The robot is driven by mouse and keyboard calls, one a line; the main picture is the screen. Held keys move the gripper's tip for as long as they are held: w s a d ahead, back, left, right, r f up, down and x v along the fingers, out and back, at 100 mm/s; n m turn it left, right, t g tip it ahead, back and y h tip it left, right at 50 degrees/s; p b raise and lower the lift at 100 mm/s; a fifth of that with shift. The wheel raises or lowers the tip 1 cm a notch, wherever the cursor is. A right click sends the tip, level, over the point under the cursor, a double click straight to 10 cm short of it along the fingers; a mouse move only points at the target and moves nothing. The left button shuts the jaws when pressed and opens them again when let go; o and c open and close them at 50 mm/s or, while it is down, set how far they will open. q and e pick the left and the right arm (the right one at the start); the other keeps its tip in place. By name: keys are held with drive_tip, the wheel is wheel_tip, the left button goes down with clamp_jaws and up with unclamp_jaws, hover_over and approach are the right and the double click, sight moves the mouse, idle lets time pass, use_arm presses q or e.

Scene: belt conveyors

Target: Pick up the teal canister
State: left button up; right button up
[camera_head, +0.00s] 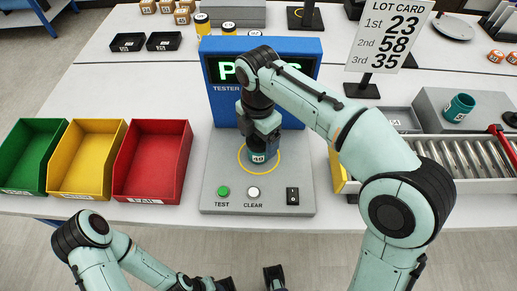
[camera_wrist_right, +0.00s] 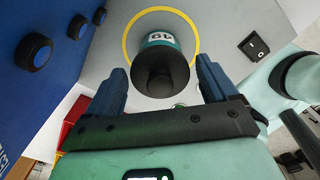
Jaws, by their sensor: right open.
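A teal canister (camera_head: 259,155) with a white number label stands upright inside the yellow ring on the tester (camera_head: 222,160). In the right wrist view the canister (camera_wrist_right: 161,65) shows its dark top between the fingers. My right gripper (camera_head: 262,133) is open above it, with one finger (camera_wrist_right: 161,88) on either side and a visible gap to each.
Green (camera_head: 30,155), yellow (camera_head: 88,158) and red (camera_head: 152,160) bins stand at the left. A roller conveyor (camera_head: 462,157) is at the right. A lot card (camera_head: 391,38) reads 23, 58, 35. The tester's blue panel (camera_head: 222,100) rises behind the canister, its screen partly hidden by my arm.

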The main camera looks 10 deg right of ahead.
drive_tip(key=shift+r, duration=0.15)
drive_tip(key=c, duration=1.4)
